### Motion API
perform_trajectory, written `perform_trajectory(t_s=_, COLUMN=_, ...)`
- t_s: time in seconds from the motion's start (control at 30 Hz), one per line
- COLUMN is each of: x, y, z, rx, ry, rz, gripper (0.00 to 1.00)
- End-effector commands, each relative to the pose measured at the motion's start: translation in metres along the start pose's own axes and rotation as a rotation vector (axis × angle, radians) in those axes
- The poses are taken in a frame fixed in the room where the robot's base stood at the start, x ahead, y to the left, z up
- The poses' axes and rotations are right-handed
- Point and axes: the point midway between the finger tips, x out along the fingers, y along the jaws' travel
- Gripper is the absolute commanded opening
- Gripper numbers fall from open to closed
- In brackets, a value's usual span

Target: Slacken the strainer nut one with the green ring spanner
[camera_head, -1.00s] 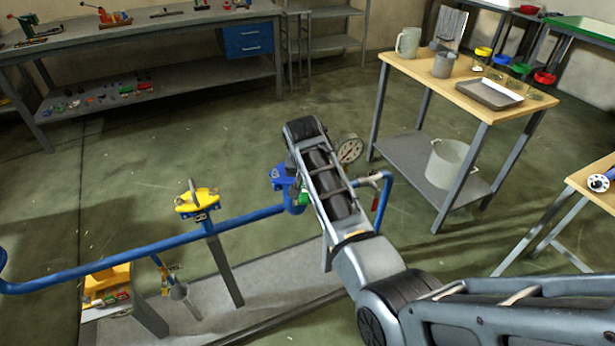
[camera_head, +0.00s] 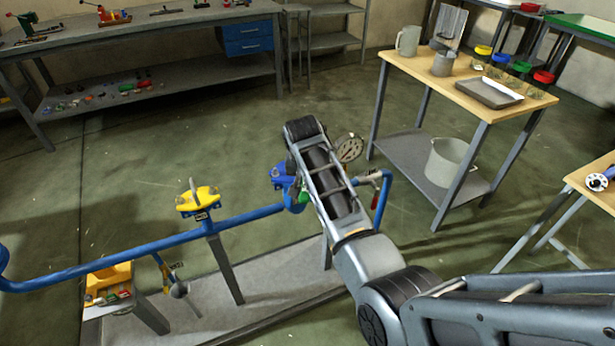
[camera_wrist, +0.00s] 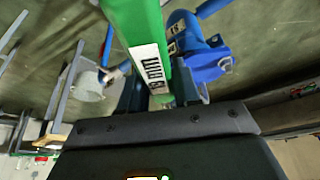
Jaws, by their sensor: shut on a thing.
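The green ring spanner (camera_wrist: 138,25) runs up through the wrist view, with a white label ending in "mm". My gripper (camera_wrist: 158,92) is shut on it, with dark fingers on either side. A small green part of the spanner (camera_head: 303,197) shows beside my arm in the head view. The blue strainer body (camera_wrist: 205,58) is just right of the spanner in the wrist view. In the head view the blue fitting (camera_head: 283,178) on the pipe is partly behind my arm. I cannot make out the strainer nut or whether the spanner's ring is around it.
A blue pipe (camera_head: 130,246) runs along the stand with a yellow fitting (camera_head: 198,199). A round gauge (camera_head: 349,148) and a red-handled valve (camera_head: 369,177) are close to my wrist. A wooden-topped trolley (camera_head: 440,78) with a white bucket (camera_head: 447,160) stands at right.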

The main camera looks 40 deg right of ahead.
Motion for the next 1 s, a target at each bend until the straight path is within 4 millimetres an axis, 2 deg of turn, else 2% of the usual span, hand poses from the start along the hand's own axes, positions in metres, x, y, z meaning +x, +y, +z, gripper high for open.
perform_trajectory(t_s=0.43, x=0.001, y=0.000, z=0.000, rx=0.000, ry=0.002, rz=-0.001, gripper=0.00)
perform_trajectory(t_s=1.0, x=0.012, y=0.000, z=0.005, rx=0.000, ry=0.002, rz=-0.001, gripper=0.00)
